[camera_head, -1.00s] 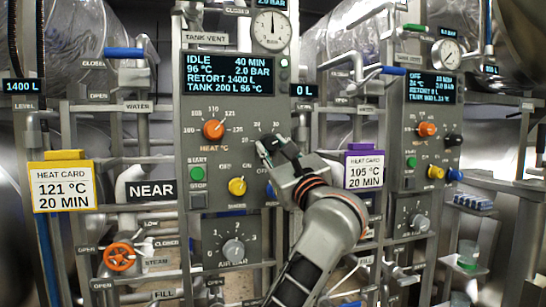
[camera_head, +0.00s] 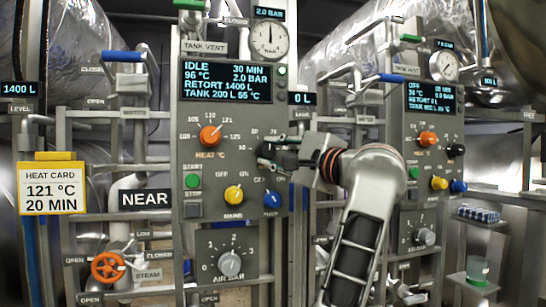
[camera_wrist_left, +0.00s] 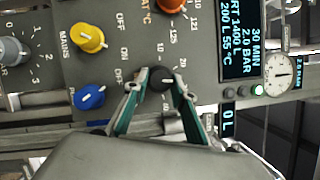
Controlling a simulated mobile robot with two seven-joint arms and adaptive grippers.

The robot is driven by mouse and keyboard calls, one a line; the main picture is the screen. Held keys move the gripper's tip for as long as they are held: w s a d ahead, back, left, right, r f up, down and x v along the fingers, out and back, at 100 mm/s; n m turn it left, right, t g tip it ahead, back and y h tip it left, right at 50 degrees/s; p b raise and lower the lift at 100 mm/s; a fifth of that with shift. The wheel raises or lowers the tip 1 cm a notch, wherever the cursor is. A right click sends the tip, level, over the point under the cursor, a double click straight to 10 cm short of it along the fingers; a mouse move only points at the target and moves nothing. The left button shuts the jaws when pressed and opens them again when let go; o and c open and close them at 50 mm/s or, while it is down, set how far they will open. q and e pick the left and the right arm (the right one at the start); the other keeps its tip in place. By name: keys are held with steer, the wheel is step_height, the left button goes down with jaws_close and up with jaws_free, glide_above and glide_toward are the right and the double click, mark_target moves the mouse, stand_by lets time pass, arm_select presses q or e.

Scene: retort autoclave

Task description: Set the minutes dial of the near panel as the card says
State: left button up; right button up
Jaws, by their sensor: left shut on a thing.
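The near panel (camera_head: 182,130) carries a display (camera_head: 227,82) reading IDLE, 30 MIN, 96 °C, 2.0 BAR. The heat card (camera_head: 52,188) at the left reads 121 °C, 20 MIN. The black minutes dial (camera_head: 266,150) is right of the orange heat dial (camera_head: 210,136). My left gripper (camera_head: 276,154) is shut on the minutes dial and hides part of it and its scale. In the left wrist view, the two teal-sided fingers (camera_wrist_left: 162,86) hold the round black dial (camera_wrist_left: 160,76) between their tips. My right gripper is not in view.
Below the dials are a green start button (camera_head: 193,181), a yellow mains knob (camera_head: 234,194) and a blue knob (camera_head: 272,198) close under my gripper. The grey air knob (camera_head: 230,263) is lower. The far panel (camera_head: 414,172) stands right, behind my arm.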

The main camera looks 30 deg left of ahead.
arm_select(q)
steer(key=n, duration=0.2)
steer(key=n+g+h, duration=0.1)
steer(key=n, duration=0.1)
steer(key=shift+r+h, duration=0.2)
steer(key=shift+h, duration=0.1)
steer(key=shift+n+h, duration=0.6)
steer(key=shift+n, duration=0.7)
steer(key=o, duration=1.1)
steer(key=shift+r, duration=0.15)
